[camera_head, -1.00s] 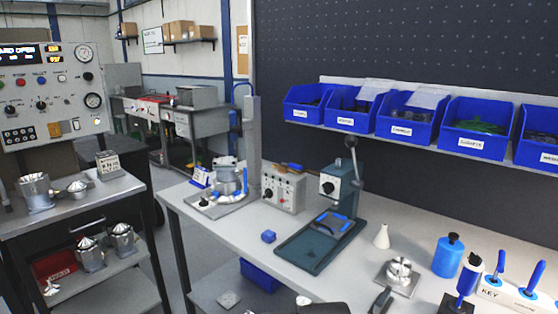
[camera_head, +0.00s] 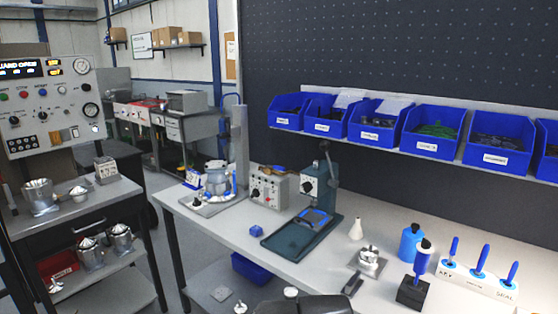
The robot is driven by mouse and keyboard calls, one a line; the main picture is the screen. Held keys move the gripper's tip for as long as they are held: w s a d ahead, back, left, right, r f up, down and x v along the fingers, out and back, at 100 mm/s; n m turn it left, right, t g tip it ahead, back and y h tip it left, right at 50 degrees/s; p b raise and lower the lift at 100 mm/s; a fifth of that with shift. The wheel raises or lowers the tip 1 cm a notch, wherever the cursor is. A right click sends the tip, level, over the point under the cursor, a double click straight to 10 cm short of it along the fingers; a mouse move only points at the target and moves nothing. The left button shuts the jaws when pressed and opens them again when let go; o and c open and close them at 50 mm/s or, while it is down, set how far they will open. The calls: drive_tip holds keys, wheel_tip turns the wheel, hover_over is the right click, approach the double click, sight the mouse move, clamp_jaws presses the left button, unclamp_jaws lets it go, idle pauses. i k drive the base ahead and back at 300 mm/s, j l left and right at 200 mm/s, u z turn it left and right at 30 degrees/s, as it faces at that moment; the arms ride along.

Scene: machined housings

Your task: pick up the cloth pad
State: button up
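A small pale grey flat piece (camera_head: 221,293) lies on the lower shelf under the workbench, at the lower left of the bench. It may be the cloth pad, but it is too small to be sure of its material. No other thing in view is clearly a cloth pad. My gripper's fingers are not in view. A dark rounded shape at the bottom middle edge looks like part of my arm and hides some of the bench front.
A blue bin (camera_head: 250,270) sits beneath. A steel cart (camera_head: 110,190) stands left; a gap separates them.

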sight(256, 231)
drive_tip(key=k+z, duration=0.1)
drive_tip(key=k, duration=0.2)
drive_tip(key=i+j, duration=0.65)
drive_tip(key=i, duration=0.15)
drive_tip(key=i+j, duration=0.7)
drive_tip(key=i, duration=0.15)
